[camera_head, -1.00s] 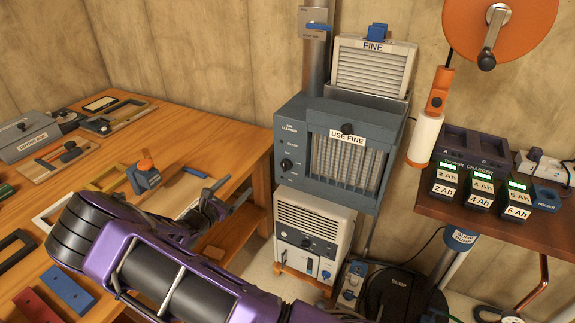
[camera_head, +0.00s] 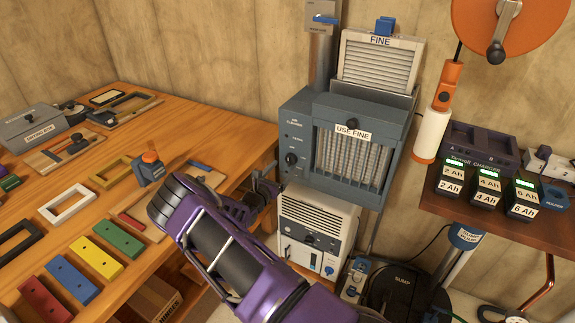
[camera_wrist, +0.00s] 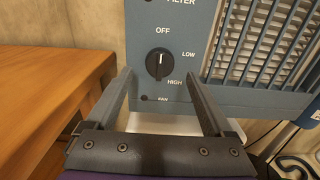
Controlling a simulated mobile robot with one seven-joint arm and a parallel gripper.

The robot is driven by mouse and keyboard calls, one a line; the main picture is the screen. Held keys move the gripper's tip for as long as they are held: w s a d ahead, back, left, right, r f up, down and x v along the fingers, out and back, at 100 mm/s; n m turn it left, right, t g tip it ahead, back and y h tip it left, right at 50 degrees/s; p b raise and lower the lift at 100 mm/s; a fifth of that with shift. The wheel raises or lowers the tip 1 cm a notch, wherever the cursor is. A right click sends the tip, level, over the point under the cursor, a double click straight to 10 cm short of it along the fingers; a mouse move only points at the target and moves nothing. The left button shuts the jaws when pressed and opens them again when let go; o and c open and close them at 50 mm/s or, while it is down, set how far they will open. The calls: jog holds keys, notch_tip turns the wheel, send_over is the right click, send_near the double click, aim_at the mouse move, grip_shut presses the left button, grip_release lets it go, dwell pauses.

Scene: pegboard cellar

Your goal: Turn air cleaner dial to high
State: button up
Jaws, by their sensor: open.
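The air cleaner (camera_head: 345,186) is a blue-grey box against the back wall, with a grille and a "USE FINE" label. Its black dial (camera_head: 291,159) is at the left of its front. In the wrist view the dial (camera_wrist: 160,65) has a white line pointing up to OFF; LOW and HIGH are printed at its right and lower right. My gripper (camera_head: 268,184) is open and empty, just left of and below the dial. In the wrist view the fingers of my gripper (camera_wrist: 160,77) frame the dial left and right, apart from it.
A wooden bench (camera_head: 190,120) with coloured blocks and frames lies on the left, also along the left of the wrist view. A white heater-like unit (camera_head: 317,225) stands below the air cleaner. A shelf with a charger (camera_head: 480,148) is on the right.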

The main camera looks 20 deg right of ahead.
aim_at(288, 163)
jog(key=shift+x, duration=2)
jog(key=c, duration=1.4)
jog(key=shift+o, duration=0.2)
